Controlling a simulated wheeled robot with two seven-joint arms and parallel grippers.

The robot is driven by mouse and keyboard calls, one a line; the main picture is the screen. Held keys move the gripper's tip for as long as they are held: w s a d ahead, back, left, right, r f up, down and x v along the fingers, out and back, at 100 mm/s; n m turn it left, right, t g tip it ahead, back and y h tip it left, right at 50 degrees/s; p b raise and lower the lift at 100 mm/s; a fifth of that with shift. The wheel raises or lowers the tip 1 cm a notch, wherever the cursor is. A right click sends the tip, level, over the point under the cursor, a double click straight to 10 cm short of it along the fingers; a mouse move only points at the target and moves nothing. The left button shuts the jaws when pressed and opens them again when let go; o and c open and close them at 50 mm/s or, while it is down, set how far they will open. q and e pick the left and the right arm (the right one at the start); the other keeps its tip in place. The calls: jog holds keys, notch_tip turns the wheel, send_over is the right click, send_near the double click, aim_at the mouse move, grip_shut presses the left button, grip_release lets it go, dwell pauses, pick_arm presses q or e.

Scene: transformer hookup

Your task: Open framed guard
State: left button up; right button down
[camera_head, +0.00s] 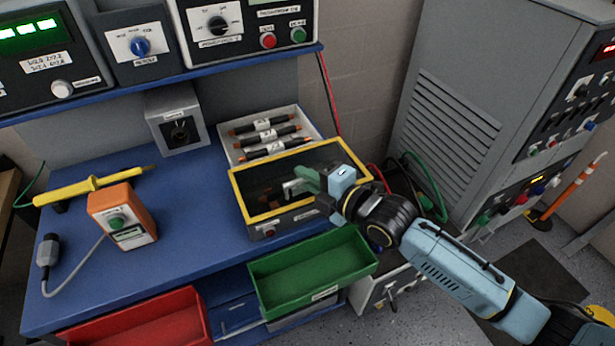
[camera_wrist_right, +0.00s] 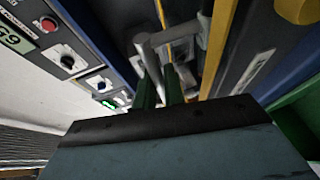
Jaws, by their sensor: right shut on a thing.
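The framed guard (camera_head: 275,213) is a yellow frame around a dark see-through panel. It lies over the top of a grey box on the blue bench, with no clear gap visible between them. A pale grey handle (camera_head: 293,188) stands up from the guard near its front right. My right gripper (camera_head: 308,181) reaches in from the right, its green fingers shut on the handle. In the right wrist view the green fingers (camera_wrist_right: 161,88) close around the grey handle (camera_wrist_right: 148,52), with part of the yellow frame beyond. My left gripper is not in view.
A tray (camera_head: 228,148) with several dark rods sits behind the box. A green bin (camera_head: 315,280) and a red bin (camera_head: 140,325) are at the front edge. A tall grey cabinet (camera_head: 455,110) stands right.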

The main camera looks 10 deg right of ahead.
dwell(0.3)
jog(key=w+r+g+p, duration=0.1)
jog(key=p, duration=0.2)
jog(key=r+g+h+p, duration=0.1)
jog(key=r+p, duration=0.1)
jog(key=p, duration=0.1)
jog(key=w+r+m+g+p, duration=0.1)
jog(key=r+p, duration=0.1)
jog(key=p, duration=0.2)
jog(key=shift+w+a+r+h, duration=0.15)
jog(key=shift+w+a+h, duration=0.15)
jog(key=shift+h, duration=0.1)
jog(key=shift+w+a+r+m+g+h+p, duration=0.2)
jog(key=shift+w+r+g+p, duration=0.15)
jog(key=shift+w+r+p, duration=0.15)
jog(key=shift+w+a+r+m+g+h+p, duration=0.1)
jog(key=shift+w+a+r+g+h+p, duration=0.1)
jog(key=shift+w+r+g+p, duration=0.3)
jog(key=shift+w+f, duration=0.1)
jog(key=shift+w, duration=0.1)
jog(key=c, duration=1.5)
grip_release()
jog(key=shift+s, duration=0.15)
jog(key=v, duration=1.3)
jog(key=shift+s, duration=0.1)
